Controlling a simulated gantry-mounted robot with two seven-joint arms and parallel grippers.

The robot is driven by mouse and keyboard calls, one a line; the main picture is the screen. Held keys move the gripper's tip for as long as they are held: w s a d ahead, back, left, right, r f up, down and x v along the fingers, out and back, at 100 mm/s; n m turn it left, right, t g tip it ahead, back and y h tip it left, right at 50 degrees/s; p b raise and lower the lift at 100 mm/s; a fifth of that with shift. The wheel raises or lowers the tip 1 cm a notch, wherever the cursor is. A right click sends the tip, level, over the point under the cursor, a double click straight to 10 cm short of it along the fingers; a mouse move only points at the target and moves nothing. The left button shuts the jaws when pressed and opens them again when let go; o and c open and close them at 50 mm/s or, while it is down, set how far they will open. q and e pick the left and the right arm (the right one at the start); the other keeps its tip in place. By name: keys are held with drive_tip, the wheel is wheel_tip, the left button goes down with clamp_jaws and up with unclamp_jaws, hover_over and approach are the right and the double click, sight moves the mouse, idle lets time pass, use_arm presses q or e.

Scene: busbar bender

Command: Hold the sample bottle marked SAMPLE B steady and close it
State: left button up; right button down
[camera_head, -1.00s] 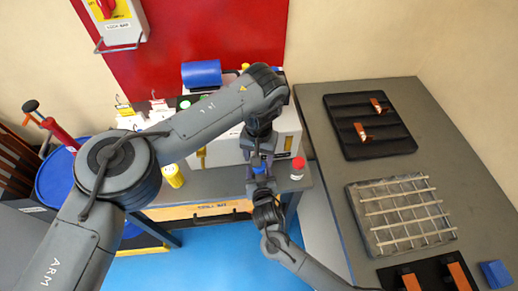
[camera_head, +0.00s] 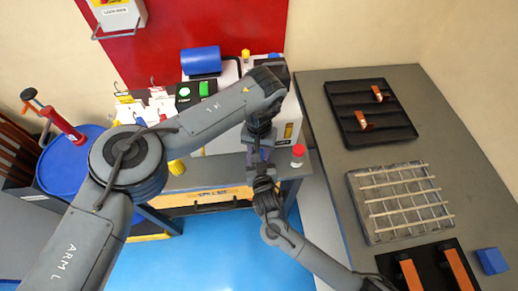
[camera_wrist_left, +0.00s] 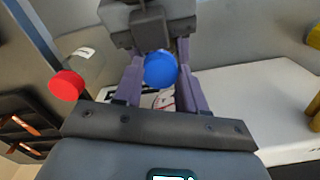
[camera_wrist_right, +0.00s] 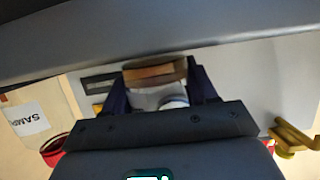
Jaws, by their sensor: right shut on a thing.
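My left gripper (camera_head: 258,148) reaches down from above, and my right gripper (camera_head: 262,172) comes from below to meet it. In the left wrist view, a round blue cap (camera_wrist_left: 160,69) sits between the left gripper's purple fingers (camera_wrist_left: 161,80); I cannot tell whether they press on it. In the right wrist view, my right gripper (camera_wrist_right: 160,92) is shut on a pale bottle (camera_wrist_right: 150,98) with a brownish band. No lettering on this bottle is readable. How the cap sits on it is hidden.
A red-capped bottle (camera_head: 298,156) stands close right of the grippers; its cap shows in the left wrist view (camera_wrist_left: 66,85). A yellow container (camera_head: 176,167) stands to the left. A black tray (camera_head: 370,112) and a wire rack (camera_head: 400,203) lie on the right table.

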use_arm(q)
drive_tip(key=shift+c, duration=1.2)
drive_tip(key=o, duration=1)
drive_tip(key=shift+r, duration=0.15)
drive_tip(key=shift+r, duration=2.1)
drive_tip(key=o, duration=0.6)
drive_tip(key=shift+r, duration=0.1)
